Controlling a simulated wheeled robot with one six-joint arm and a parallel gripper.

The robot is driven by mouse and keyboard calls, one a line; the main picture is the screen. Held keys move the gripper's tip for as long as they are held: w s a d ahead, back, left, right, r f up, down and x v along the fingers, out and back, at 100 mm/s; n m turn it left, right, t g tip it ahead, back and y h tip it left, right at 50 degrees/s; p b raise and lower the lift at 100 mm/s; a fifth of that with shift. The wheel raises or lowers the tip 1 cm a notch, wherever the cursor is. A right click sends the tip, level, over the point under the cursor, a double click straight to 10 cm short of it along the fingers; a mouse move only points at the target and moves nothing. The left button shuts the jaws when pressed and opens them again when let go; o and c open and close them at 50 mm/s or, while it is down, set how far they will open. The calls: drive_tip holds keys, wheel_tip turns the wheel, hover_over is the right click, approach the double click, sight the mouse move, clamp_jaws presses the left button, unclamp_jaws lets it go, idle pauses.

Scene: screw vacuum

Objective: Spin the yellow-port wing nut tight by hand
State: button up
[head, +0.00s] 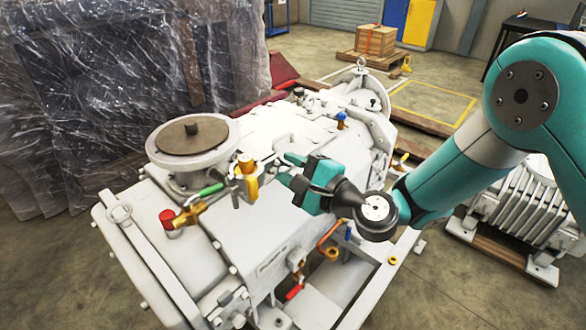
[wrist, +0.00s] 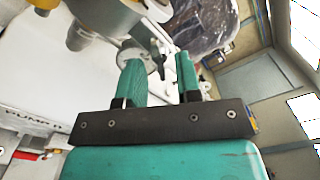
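The yellow port (head: 246,180) stands upright on the white pump housing (head: 190,260), left of my gripper. Small grey metal parts sit beside it, but I cannot tell for certain which is the wing nut. My gripper (head: 285,169) is open, its two teal fingers pointing left toward the port with a gap between them. In the wrist view the open fingers (wrist: 160,80) appear empty. A grey, wing-like metal piece (wrist: 157,62) shows beyond the gap, beside a round grey disc; it may be the wing nut. No contact is visible.
A green-handled valve (head: 211,190) and a red-capped brass valve (head: 180,217) lie left of the port. A round flange with a brown disc (head: 192,138) rises behind. A blue-capped fitting (head: 341,120) stands farther back. Plastic-wrapped goods (head: 90,90) fill the left background.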

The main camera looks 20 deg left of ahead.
drive_tip(key=b+v, duration=1.5)
drive_tip(key=v, duration=0.2)
drive_tip(key=shift+d, duration=0.2)
drive_tip(key=shift+s, duration=0.2)
